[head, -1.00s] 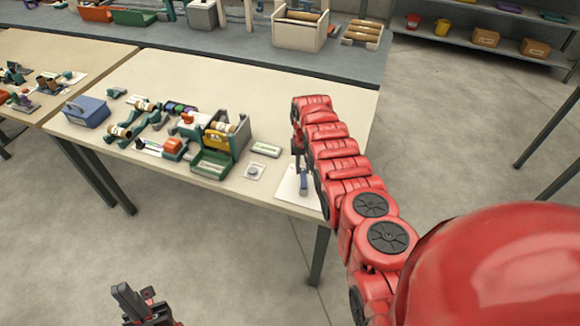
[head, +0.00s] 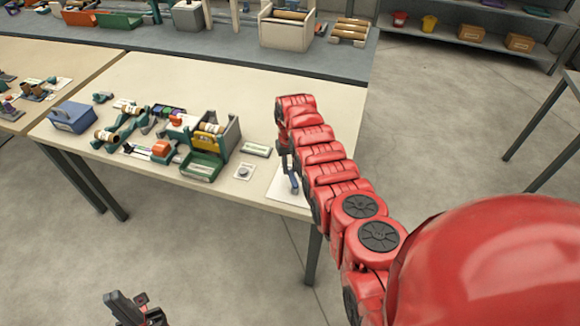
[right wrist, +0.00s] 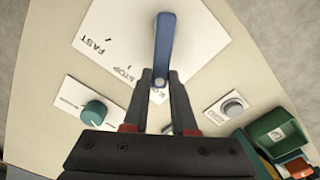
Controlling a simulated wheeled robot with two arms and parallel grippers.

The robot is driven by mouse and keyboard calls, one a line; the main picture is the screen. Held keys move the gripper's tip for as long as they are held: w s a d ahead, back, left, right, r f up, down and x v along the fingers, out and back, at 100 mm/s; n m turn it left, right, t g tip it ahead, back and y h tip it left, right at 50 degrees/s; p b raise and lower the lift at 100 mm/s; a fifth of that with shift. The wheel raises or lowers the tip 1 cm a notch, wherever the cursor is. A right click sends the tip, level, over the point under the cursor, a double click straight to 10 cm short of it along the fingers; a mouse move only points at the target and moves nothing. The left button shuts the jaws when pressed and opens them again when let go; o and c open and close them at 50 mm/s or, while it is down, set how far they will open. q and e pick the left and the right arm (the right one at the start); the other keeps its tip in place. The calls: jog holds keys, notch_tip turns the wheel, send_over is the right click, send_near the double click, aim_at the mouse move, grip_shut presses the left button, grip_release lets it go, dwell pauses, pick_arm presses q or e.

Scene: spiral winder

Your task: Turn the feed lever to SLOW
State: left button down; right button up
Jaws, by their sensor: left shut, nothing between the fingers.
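The feed lever (right wrist: 164,48) is a blue bar on a white card (right wrist: 205,38) marked FAST and STOP. A third label by the lever's lower end is partly hidden; the lever points toward it. In the head view the lever (head: 293,183) shows beside my right arm at the table's front right. My right gripper (right wrist: 160,80) has its fingers apart, one on each side of the lever's lower end, with a slight gap visible. My right gripper (head: 284,150) is mostly hidden by its arm in the head view. My left gripper (head: 122,308) is shut and empty, low in front of the table.
A teal knob (right wrist: 95,112) and a grey button (right wrist: 232,106) sit on cards on either side of the fingers. A blue box (head: 73,117) is at the table's left end. Bare tabletop lies behind.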

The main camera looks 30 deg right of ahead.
jog(key=o, duration=0.4)
jog(key=shift+o, duration=0.2)
jog(key=shift+w+r, duration=0.1)
jog(key=shift+r, duration=0.4)
notch_tip(320, 180, up, 8)
jog(key=f+b, duration=0.1)
jog(key=b, duration=0.2)
notch_tip(320, 180, up, 9)
jog(key=p, duration=0.8)
send_over(289, 169)
jog(key=shift+s+r, duration=0.2)
